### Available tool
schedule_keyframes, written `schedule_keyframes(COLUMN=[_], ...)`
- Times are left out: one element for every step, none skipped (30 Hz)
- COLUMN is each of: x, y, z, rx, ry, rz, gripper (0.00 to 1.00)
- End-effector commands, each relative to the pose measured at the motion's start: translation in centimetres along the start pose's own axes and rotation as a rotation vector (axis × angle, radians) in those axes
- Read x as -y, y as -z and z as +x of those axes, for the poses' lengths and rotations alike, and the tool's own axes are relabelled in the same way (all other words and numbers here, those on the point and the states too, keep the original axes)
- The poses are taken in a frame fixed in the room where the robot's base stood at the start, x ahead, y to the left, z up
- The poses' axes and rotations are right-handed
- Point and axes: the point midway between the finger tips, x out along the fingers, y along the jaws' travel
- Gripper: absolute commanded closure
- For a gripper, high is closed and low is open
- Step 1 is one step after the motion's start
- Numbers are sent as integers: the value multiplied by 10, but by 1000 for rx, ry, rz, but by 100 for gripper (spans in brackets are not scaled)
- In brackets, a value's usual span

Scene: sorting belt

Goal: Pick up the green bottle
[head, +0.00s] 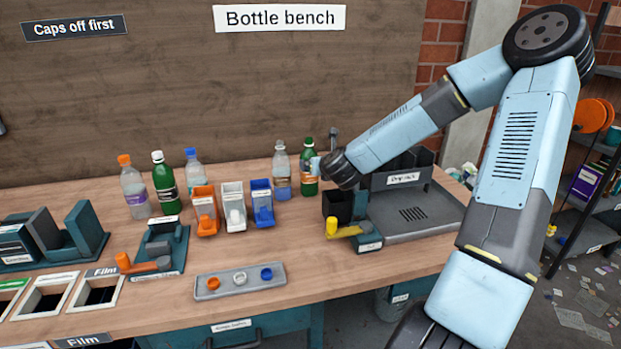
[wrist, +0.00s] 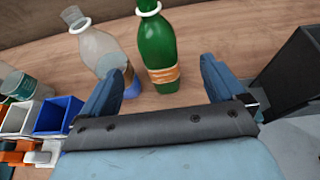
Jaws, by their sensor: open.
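A green bottle (head: 308,182) with a pale neck ring stands upright at the back of the bench, partly hidden by my gripper in the head view. In the wrist view the green bottle (wrist: 157,48), with an orange label, stands just beyond and between my fingertips. My gripper (wrist: 162,80) is open and empty, with a finger to either side of the bottle's line; I see no contact. In the head view my gripper (head: 318,166) is at the bottle's right side. A second green bottle (head: 164,183) with a white cap stands further left.
A clear bottle (head: 281,172) stands close left of the near green bottle; in the wrist view this clear bottle (wrist: 100,50) is by my left finger. Small orange, white and blue bins (head: 234,206) stand in front. A dark box (head: 337,206) and grey drip rack (head: 412,212) are right.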

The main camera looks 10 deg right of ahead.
Motion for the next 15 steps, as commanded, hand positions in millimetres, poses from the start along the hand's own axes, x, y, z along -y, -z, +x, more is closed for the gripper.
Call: schedule_keyframes(x=[-1, -2, -1, -1, -2, -1, -1, -2, -1, -1, -1, -1, -1, -1, -1], y=[0, 0, 1, 0, 0, 1, 1, 1, 0, 1, 0, 0, 0, 0, 0], z=[8, 14, 21, 26, 32, 39, 44, 49, 54, 59, 62, 66, 68, 70, 73], rx=[0, -1, -1, -1, -1, -1, -2, -1, -1, -1, -1, -1, -1, -1, -1], ry=[-2, -3, -1, -2, -2, -1, -1, -2, -2, -1, -1, -2, -2, -2, -2], rz=[1, 1, 1, 1, 0, 0, -1, -1, -1, -1, -1, -3, -4, -4, -4], gripper=[4, 4, 4, 4, 4, 4, 4, 4, 4, 4, 4, 4, 4, 4, 4])
